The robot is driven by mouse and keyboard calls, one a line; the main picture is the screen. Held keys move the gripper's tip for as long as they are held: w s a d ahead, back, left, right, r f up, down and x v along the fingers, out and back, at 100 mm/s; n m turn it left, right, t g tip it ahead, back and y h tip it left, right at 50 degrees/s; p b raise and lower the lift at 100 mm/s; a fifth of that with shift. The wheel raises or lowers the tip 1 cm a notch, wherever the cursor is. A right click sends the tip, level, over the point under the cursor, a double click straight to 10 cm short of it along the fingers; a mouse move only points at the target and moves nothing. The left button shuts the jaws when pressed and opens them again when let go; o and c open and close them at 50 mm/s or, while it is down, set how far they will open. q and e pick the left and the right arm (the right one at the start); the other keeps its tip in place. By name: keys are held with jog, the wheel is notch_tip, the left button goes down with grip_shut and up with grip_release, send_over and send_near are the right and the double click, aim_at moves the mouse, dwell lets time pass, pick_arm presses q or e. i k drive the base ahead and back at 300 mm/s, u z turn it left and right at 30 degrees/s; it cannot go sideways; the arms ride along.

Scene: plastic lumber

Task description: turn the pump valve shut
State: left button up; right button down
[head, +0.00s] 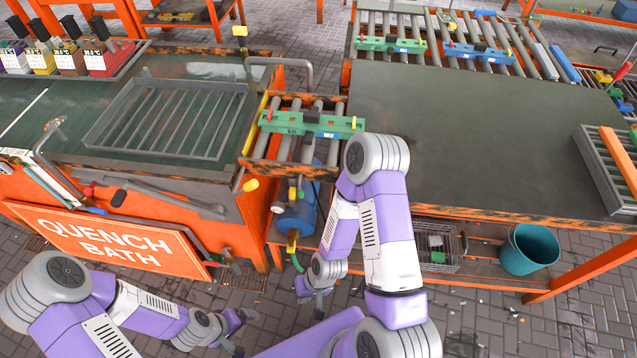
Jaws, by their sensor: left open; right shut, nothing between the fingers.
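A blue pump (300,218) stands low in the gap between the quench bath and the roller section. Brass-coloured fittings (292,240) show on its front, with a green hose below them. A small yellow-green part (296,190) sits above the pump; I cannot tell which of these is the valve handle. My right gripper (318,298) is shut and empty, low in front of the pump and apart from it as far as I can see. My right forearm covers the space to the pump's right. My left gripper (243,332) is open and empty near the bottom edge, left of the right one.
The orange QUENCH BATH sign (110,243) leans at the left, under the bath with its grey rack (165,118). A green clamp bar (310,123) lies on the rollers above the pump. A dark worktable (470,140), wire basket (437,262) and teal bucket (529,250) are at the right.

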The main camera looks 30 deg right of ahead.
aim_at(293, 190)
jog(key=z, duration=0.65)
jog(key=k, duration=1.15)
jog(key=u, duration=0.65)
jog(key=i, duration=1.4)
jog(key=z, duration=0.6)
